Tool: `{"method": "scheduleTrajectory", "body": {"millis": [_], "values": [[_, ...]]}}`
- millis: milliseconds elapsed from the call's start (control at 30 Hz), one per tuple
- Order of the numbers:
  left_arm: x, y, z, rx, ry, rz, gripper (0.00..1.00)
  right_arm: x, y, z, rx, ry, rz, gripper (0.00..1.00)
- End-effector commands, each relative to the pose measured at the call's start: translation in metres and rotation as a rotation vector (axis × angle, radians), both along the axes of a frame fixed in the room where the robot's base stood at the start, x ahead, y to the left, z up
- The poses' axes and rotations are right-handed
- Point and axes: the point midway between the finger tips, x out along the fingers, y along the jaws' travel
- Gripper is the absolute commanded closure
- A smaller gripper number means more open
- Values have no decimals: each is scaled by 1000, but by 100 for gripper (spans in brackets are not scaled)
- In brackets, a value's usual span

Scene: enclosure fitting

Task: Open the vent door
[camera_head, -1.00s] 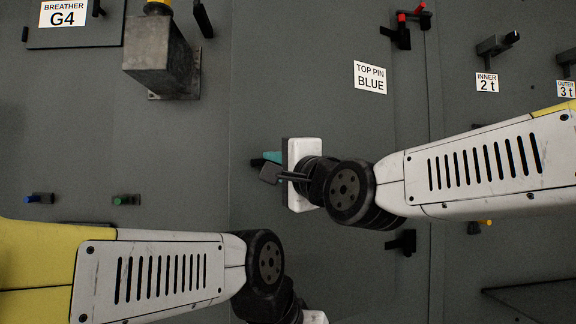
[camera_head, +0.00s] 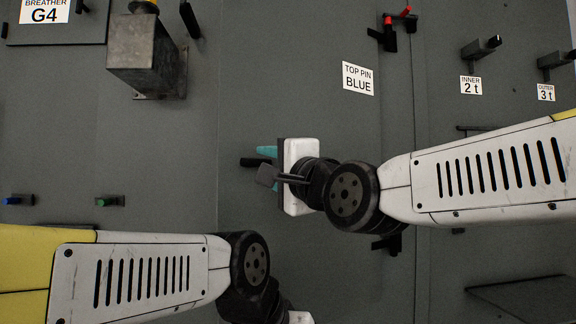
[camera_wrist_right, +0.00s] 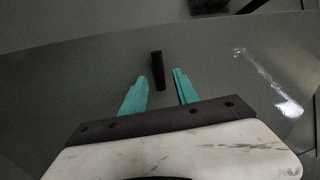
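The grey panel carrying the "TOP PIN BLUE" label (camera_head: 358,78) appears to be the vent door (camera_head: 300,90); I cannot tell whether it stands ajar. A black peg-like handle (camera_head: 252,162) sticks out of it. My right gripper (camera_head: 267,163) is at this handle, with teal fingers. In the right wrist view my right gripper (camera_wrist_right: 160,78) is open, and the black handle (camera_wrist_right: 157,70) stands between the fingertips with gaps on both sides. My left gripper (camera_head: 300,317) is mostly below the head view's bottom edge; its fingers are hidden.
A grey metal box (camera_head: 146,55) juts out at upper left. Red-tipped black pins (camera_head: 389,34) sit at the panel's upper right. Black brackets by the "INNER 2 t" label (camera_head: 470,85) project farther right. A green-tipped peg (camera_head: 111,201) and a blue-tipped peg (camera_head: 19,200) are at left.

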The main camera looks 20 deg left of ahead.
Motion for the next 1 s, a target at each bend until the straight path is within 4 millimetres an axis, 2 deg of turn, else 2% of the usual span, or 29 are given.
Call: {"method": "scheduleTrajectory", "body": {"millis": [400, 767, 900, 967, 1000], "values": [[0, 0, 0, 0, 0, 0, 77, -40, -49, -11, 2, 0, -2, 64], [0, 0, 0, 0, 0, 0, 77, -44, -55, -13, 1, 1, -3, 64], [0, 0, 0, 0, 0, 0, 77, -38, -61, -21, -37, -3, -23, 87], [0, 0, 0, 0, 0, 0, 77, -26, -74, -36, -115, -11, -62, 99], [0, 0, 0, 0, 0, 0, 77, -16, -88, -51, -194, -19, -99, 100]]}}
